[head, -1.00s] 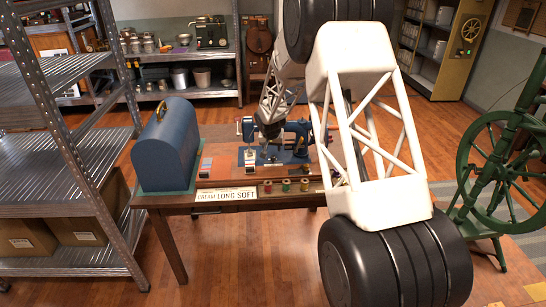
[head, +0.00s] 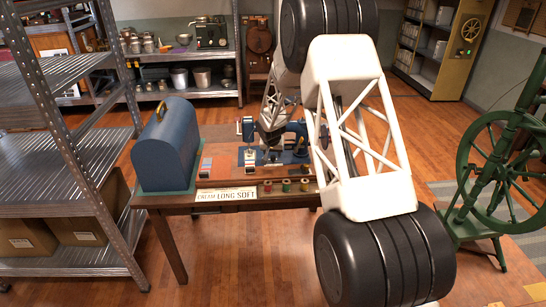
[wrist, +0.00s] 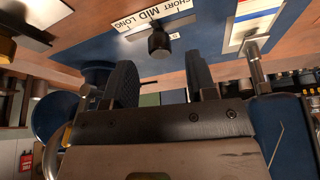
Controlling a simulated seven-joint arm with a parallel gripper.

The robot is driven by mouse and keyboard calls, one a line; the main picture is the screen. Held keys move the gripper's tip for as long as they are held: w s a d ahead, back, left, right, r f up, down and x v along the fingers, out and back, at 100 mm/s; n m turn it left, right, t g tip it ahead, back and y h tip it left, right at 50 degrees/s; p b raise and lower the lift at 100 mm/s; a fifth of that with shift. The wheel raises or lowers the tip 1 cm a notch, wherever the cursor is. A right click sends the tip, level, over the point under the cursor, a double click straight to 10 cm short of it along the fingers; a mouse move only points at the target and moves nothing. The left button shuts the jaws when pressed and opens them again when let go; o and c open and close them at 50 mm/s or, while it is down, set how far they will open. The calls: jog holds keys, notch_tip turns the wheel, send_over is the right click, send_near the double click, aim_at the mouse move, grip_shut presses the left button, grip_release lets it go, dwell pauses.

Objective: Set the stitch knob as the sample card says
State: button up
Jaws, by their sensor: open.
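The blue sewing machine (head: 298,140) stands on the table, partly hidden by my arm. In the wrist view a black knob (wrist: 159,42) sits by a white scale plate (wrist: 140,24) marked SHORT, MID and LONG. I cannot tell which mark the knob points to. My gripper (wrist: 163,82) is open and empty, its two dark fingers apart below the knob in the picture, not visibly touching it. In the head view my gripper (head: 271,138) is over the machine.
A blue domed case (head: 166,145) stands at the table's left. Several thread spools (head: 286,186) line the front edge. In the wrist view a silver post (wrist: 255,72) stands near a striped plate (wrist: 250,22), right of the fingers. A green spinning wheel (head: 500,165) is at the right.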

aim_at(273, 156)
jog(key=shift+x, duration=1.65)
jog(key=shift+c, duration=0.3)
grip_shut()
